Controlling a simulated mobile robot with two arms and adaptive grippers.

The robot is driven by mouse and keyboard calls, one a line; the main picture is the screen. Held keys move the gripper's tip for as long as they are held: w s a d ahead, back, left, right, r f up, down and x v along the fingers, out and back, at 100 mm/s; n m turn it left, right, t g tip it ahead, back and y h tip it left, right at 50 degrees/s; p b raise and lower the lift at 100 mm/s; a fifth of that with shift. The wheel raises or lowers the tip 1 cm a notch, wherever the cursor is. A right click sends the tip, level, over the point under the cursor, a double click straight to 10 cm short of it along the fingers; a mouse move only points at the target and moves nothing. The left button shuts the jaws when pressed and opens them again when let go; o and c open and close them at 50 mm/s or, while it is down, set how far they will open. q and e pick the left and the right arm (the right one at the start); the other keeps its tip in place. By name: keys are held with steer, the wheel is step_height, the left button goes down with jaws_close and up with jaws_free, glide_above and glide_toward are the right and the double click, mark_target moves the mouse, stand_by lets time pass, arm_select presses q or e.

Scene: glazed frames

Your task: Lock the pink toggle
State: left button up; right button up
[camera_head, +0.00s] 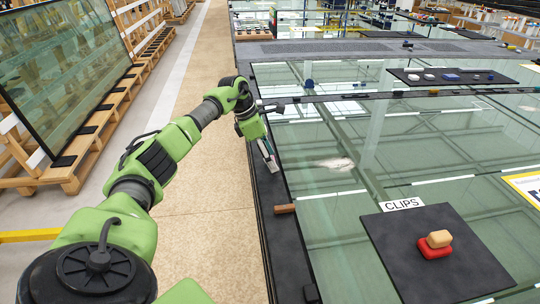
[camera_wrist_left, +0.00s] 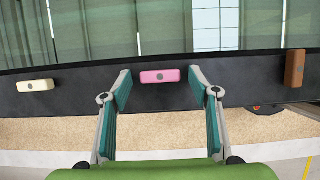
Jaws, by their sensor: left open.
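The pink toggle (camera_wrist_left: 160,76) is a small bar with a grey round spot, lying across the dark frame edge in the left wrist view. My left gripper (camera_head: 267,156) is above the near-left frame edge of the glass table in the head view. In the left wrist view its two open fingers (camera_wrist_left: 160,88) stand on either side of the pink toggle, with a gap at each end. I cannot tell how far above the toggle they are. The pink toggle is not visible in the head view. My right gripper is not in view.
A brown toggle (camera_head: 285,208) sits on the same edge, also in the left wrist view (camera_wrist_left: 294,68). A cream toggle (camera_wrist_left: 36,86) lies at the left there. A dark mat (camera_head: 455,275) labelled CLIPS holds beige and red blocks (camera_head: 437,244). Glass panes on wooden racks (camera_head: 75,180) stand left.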

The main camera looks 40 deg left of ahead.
arm_select(q)
steer(key=c, duration=1)
steer(key=shift+c, duration=0.7)
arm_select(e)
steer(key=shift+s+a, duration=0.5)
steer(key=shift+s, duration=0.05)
